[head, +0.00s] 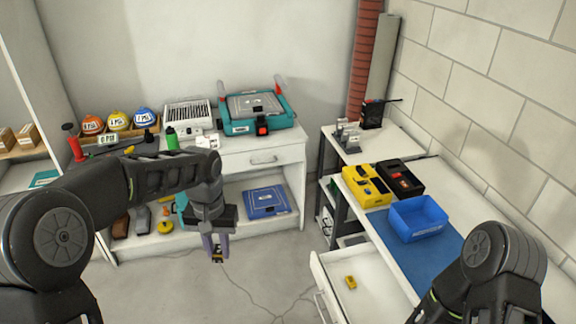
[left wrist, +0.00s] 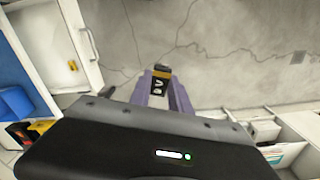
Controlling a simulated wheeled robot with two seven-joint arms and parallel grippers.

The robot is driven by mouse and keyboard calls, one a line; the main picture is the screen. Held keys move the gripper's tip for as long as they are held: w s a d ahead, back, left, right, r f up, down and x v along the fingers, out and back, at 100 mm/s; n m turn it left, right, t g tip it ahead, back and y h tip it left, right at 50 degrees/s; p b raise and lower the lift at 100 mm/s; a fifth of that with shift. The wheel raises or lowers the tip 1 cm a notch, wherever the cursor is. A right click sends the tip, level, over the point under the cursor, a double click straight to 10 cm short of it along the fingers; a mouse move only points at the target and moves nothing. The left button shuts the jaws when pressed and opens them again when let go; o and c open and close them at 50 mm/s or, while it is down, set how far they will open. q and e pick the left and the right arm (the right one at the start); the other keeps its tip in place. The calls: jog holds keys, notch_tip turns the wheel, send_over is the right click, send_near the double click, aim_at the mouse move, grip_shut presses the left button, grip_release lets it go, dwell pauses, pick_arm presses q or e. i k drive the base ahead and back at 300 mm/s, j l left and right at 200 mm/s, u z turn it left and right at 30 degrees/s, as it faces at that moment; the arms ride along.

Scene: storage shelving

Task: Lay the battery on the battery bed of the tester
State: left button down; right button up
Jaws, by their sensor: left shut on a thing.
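My left gripper (head: 217,246) hangs over the open floor, left of the right-hand bench, with its fingers pointing down. It is shut on a small black and yellow battery (head: 217,257). In the left wrist view the battery (left wrist: 160,82) sits between the two purple fingers (left wrist: 162,92). On the bench stand a yellow device (head: 366,185) and a black device (head: 401,178), side by side; I cannot tell for sure which is the tester, and its battery bed is not clear. My right arm shows at the lower right, but its gripper is out of view.
A blue bin (head: 418,217) stands in front of the devices beside a blue mat (head: 400,247). An open white drawer (head: 372,290) below holds a small yellow item (head: 350,282). A white cabinet (head: 262,160) at the back carries a teal case (head: 257,112). The floor between is clear.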

aim_at(361, 172)
jog(key=i+u, duration=0.15)
jog(key=u, duration=0.15)
jog(key=i+j+u, duration=0.1)
jog(key=u, duration=0.25)
jog(key=i+u, duration=0.1)
jog(key=i, duration=1.2)
jog(key=i+l+u, duration=0.1)
jog(key=i, duration=1.25)
jog(key=i+z, duration=0.25)
jog(key=z, duration=0.8)
jog(key=i+z, duration=0.1)
jog(key=z, duration=0.35)
jog(key=j+z, duration=0.15)
jog(key=z, duration=0.35)
jog(key=i+z, duration=0.1)
jog(key=z, duration=0.4)
jog(key=j+z, duration=0.15)
jog(key=z, duration=0.8)
jog(key=j+z, duration=0.15)
jog(key=z, duration=0.35)
jog(key=j+z, duration=0.1)
jog(key=z, duration=0.4)
